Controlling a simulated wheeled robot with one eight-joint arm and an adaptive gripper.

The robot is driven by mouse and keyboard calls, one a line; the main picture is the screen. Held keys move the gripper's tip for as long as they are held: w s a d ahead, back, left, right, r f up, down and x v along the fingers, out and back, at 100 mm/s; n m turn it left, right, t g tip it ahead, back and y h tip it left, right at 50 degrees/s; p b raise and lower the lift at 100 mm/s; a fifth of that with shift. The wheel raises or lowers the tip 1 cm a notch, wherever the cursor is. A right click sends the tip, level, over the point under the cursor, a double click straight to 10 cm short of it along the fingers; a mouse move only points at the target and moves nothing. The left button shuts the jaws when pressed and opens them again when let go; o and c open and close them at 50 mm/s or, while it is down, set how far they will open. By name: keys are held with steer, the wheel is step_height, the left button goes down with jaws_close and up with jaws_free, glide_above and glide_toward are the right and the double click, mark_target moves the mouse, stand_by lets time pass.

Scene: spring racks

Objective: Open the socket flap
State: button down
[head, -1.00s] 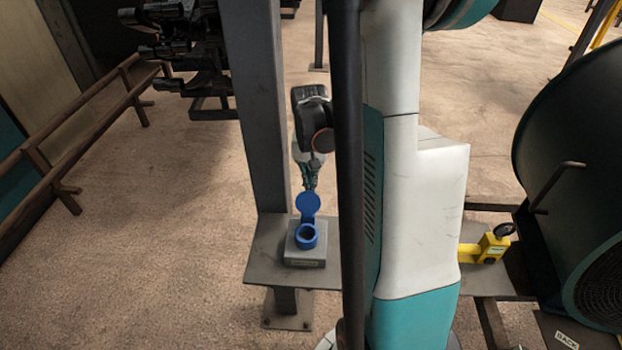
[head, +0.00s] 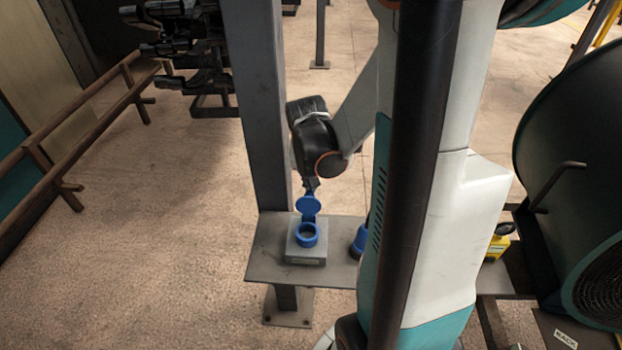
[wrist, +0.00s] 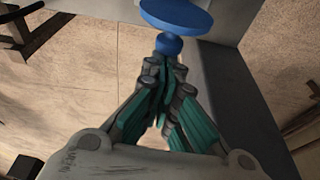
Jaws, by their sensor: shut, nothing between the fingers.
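The blue socket (head: 307,236) sits on a grey box (head: 305,253) on a metal shelf. Its round blue flap (head: 308,204) stands raised at the back of the socket, and the ring's opening shows. My gripper (head: 311,184) is just behind and above the flap in the head view, mostly hidden by my wrist. In the wrist view my gripper (wrist: 165,84) has its teal fingers together and empty. The blue flap (wrist: 178,14) is just beyond the fingertips, with a smaller blue part (wrist: 168,44) close to them. Whether they touch I cannot tell.
A grey post (head: 262,120) rises beside the shelf (head: 270,265). A blue plug-like object (head: 359,238) stands on the shelf's right, partly hidden by my arm. A large dark drum (head: 580,190) and a yellow item (head: 497,247) are at right. Open floor lies left.

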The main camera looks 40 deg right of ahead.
steer(key=shift+r, duration=0.15)
steer(key=shift+r+p, duration=0.6)
steer(key=shift+r, duration=0.05)
steer(key=shift+w, duration=0.1)
step_height(320, 180, up, 9)
steer(key=p, duration=0.6)
steer(key=shift+d+r+p, duration=0.15)
steer(key=shift+r+p, duration=0.05)
steer(key=shift+p, duration=0.2)
